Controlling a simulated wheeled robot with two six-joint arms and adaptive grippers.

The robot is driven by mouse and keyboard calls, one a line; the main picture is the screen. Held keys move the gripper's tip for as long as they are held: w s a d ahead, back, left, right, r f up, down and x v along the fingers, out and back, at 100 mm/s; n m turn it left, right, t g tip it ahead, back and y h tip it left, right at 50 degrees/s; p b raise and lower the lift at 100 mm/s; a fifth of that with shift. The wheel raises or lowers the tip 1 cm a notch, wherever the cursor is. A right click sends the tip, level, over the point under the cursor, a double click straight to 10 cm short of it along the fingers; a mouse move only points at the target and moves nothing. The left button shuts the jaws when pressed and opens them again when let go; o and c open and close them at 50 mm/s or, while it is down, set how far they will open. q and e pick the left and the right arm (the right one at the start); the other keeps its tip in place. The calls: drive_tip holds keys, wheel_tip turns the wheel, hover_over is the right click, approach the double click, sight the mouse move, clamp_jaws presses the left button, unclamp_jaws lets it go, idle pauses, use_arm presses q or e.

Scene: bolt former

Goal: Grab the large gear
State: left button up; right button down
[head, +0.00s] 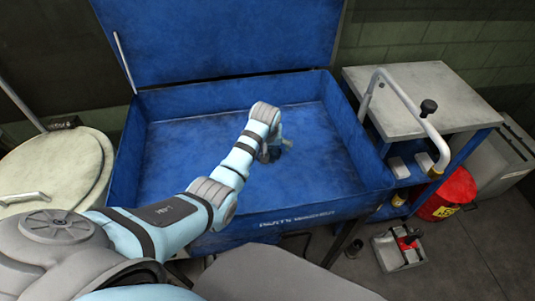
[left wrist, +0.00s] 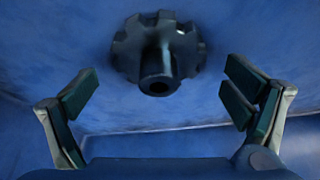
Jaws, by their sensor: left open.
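The large gear (left wrist: 160,50) is dark and toothed with a hollow hub, and lies on the floor of the blue parts washer basin (head: 180,160). In the left wrist view it sits at top centre, between and beyond the fingertips. My left gripper (left wrist: 158,92) is open, with its green-padded fingers wide apart and nothing between them. In the head view my left gripper (head: 272,150) reaches down into the basin and mostly hides the gear. I cannot see contact between fingers and gear. My right gripper is in neither view.
The basin walls rise around the work area, with the raised blue lid (head: 220,35) behind. A grey-topped stand (head: 430,90) with a curved white pipe (head: 415,105) is at the right. A red bin (head: 445,195) and a tray (head: 398,248) are below. The basin floor left of the arm is clear.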

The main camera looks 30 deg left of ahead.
use_arm(q)
drive_tip(key=shift+r, duration=0.15)
drive_tip(key=shift+c, duration=1)
drive_tip(key=shift+s+d, duration=0.1)
clamp_jaws()
